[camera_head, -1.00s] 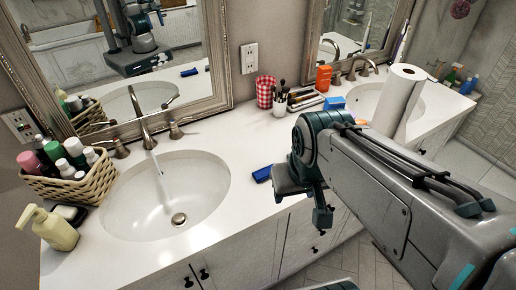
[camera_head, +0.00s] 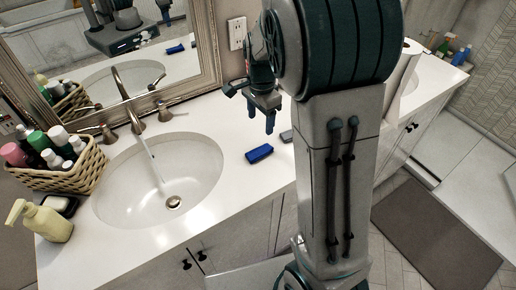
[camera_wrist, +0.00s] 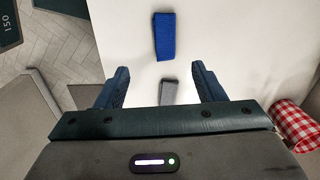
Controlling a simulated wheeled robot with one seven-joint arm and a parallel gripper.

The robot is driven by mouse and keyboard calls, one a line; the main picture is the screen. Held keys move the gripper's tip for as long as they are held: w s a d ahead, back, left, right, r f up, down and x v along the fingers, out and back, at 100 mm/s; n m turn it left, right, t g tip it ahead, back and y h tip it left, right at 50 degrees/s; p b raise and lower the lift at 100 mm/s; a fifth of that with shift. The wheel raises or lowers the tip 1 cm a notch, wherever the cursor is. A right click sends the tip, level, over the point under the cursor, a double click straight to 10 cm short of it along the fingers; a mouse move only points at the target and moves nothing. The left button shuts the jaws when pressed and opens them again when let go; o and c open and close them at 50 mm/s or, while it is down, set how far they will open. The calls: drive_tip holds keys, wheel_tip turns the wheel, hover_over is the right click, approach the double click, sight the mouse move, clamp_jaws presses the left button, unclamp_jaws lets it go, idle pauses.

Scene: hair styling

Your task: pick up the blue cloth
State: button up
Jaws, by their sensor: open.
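The blue cloth (camera_head: 259,153) is a small folded block lying flat on the white counter, to the right of the left sink. In the wrist view the blue cloth (camera_wrist: 164,36) lies ahead of the fingertips, near the middle. My gripper (camera_head: 261,122) is above the counter by the back wall, pointing down, a little above and beyond the cloth in the head view. Its two fingers (camera_wrist: 160,84) are spread apart and empty in the wrist view. A small grey item (camera_wrist: 169,92) lies on the counter between the fingers; the grey item also shows in the head view (camera_head: 286,136).
The left sink (camera_head: 120,190) with its tap (camera_head: 128,98) lies left of the cloth. A wicker basket of bottles (camera_head: 75,172) and a soap dispenser (camera_head: 45,222) stand further left. A red checked cup (camera_wrist: 293,122) is at the wrist view's right. The mirror (camera_head: 205,60) stands behind.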

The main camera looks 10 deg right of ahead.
hover_over(260, 150)
wheel_tip(260, 150, down, 9)
drive_tip(key=shift+s+a+r+p, duration=0.1)
drive_tip(key=shift+s+r+p, duration=0.1)
drive_tip(key=shift+p, duration=0.15)
drive_tip(key=shift+w+f+p, duration=0.15)
drive_tip(key=shift+f+p, duration=0.2)
drive_tip(key=shift+f, duration=1.1)
drive_tip(key=shift+w+f+p, duration=0.15)
drive_tip(key=shift+f+p, duration=0.2)
drive_tip(key=shift+f, duration=1.05)
drive_tip(key=c, duration=1.1)
